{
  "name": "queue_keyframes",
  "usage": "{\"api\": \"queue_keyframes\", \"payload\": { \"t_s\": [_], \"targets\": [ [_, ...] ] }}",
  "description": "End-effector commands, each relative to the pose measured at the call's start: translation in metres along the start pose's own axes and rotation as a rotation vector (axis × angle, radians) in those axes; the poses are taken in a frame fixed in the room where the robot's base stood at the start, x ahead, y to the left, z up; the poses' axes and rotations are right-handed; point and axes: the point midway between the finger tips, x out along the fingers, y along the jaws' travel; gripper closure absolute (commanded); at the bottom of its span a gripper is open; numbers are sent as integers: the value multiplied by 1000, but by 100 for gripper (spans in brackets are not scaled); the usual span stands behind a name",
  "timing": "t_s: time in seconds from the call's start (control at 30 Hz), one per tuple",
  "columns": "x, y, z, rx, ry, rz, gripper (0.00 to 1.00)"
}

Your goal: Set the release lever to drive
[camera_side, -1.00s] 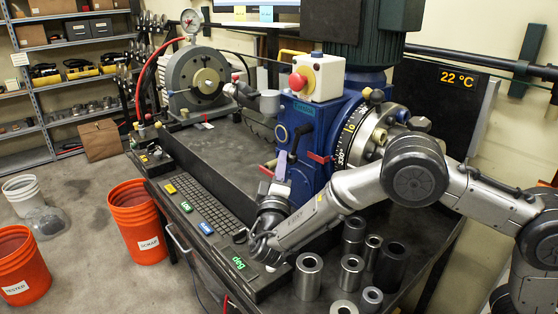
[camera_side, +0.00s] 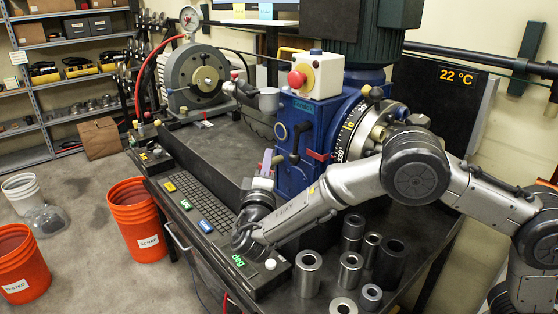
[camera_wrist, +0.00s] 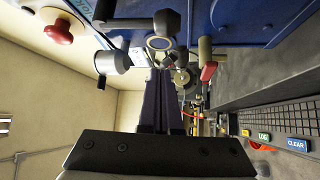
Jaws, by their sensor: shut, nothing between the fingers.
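The blue drive housing (camera_side: 290,112) carries a black handle (camera_side: 297,140) on its front face and a red-tipped lever (camera_side: 318,156) at its lower right. I cannot tell from the frames which of these is the release lever, or which setting it is at. In the wrist view, a black handle (camera_wrist: 165,22) is above the fingers and a red-tipped lever (camera_wrist: 208,70) is right of them. My gripper (camera_side: 267,160) is shut and empty, in front of the housing and apart from its levers. Its dark fingers (camera_wrist: 160,85) also show in the wrist view.
A red stop button (camera_side: 297,78) sits on a pale box atop the housing. A keyboard (camera_side: 202,205) runs along the bench's front edge, below my gripper. Several metal sockets (camera_side: 350,270) stand at the right front. A grey gauge unit (camera_side: 196,78) stands further back.

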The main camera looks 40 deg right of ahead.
Motion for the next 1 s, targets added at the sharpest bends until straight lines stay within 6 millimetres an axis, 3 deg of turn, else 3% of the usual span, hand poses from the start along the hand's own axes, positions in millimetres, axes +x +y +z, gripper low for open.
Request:
{"api": "queue_keyframes", "payload": {
  "t_s": [0.03, 0.2, 0.5, 0.77, 1.0],
  "targets": [
    [-14, -1, -1, -1, 8, -2, 100],
    [-49, -3, -1, 1, 7, -1, 100],
    [-81, -6, 0, 4, 3, 4, 100],
    [-74, -5, -5, 74, -1, 73, 100],
    [-39, -3, -4, 73, -3, 72, 100]
  ]
}}
